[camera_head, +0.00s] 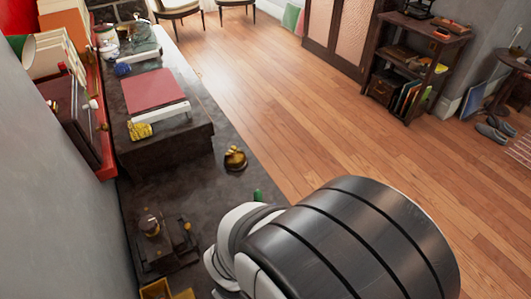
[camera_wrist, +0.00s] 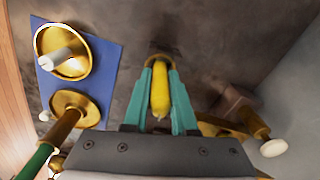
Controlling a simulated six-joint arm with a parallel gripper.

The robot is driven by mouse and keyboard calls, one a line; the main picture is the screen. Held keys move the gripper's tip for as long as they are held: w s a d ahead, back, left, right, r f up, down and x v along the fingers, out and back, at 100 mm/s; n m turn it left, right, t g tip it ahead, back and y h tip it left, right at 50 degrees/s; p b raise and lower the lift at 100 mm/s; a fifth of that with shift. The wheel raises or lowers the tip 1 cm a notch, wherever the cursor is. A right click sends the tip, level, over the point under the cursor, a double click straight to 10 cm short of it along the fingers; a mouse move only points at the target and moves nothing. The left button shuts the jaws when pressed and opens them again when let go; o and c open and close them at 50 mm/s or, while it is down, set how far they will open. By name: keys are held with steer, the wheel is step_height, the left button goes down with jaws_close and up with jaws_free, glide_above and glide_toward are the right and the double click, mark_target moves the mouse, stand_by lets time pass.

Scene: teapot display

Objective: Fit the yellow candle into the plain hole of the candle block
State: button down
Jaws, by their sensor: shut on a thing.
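The yellow candle (camera_wrist: 160,90) is held lengthwise between the two teal fingers of my gripper (camera_wrist: 160,85) in the wrist view. The gripper is shut on it. A round brass piece (camera_wrist: 157,59) shows just beyond the candle's far end; I cannot tell whether they touch. A dark brown block (camera_wrist: 232,104) lies to the right of the fingers, partly hidden; I cannot tell whether it is the candle block. No plain hole is clearly visible. In the head view my arm hides the gripper and candle.
A blue mat (camera_wrist: 110,62) at left bears a brass dish (camera_wrist: 43,40) with a white stub. A brass candlestick (camera_wrist: 72,100) with a green candle (camera_wrist: 36,160) stands close left. A brass piece with a white end (camera_wrist: 272,148) is right. Dark blocky brass-fitted things (camera_head: 160,245) stand left of my arm.

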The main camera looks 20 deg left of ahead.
step_height(320, 180, up, 4)
steer(key=shift+w+r, duration=0.1)
steer(key=shift+r, duration=0.1)
steer(key=w+d+r, duration=0.4)
steer(key=d+r, duration=0.2)
steer(key=d, duration=0.3)
steer(key=w+a, duration=0.2)
steer(key=w, duration=0.2)
steer(key=s+a+f, duration=0.1)
steer(key=a+f, duration=0.2)
steer(key=a, duration=0.1)
steer(key=s+a+f, duration=0.1)
steer(key=a+f, duration=0.2)
steer(key=s+a+f, duration=0.2)
steer(key=a+f, duration=0.2)
steer(key=shift+a+f, duration=0.1)
steer(key=shift+a, duration=0.2)
steer(key=shift+f, duration=0.1)
steer(key=c, duration=0.7)
jaws_free()
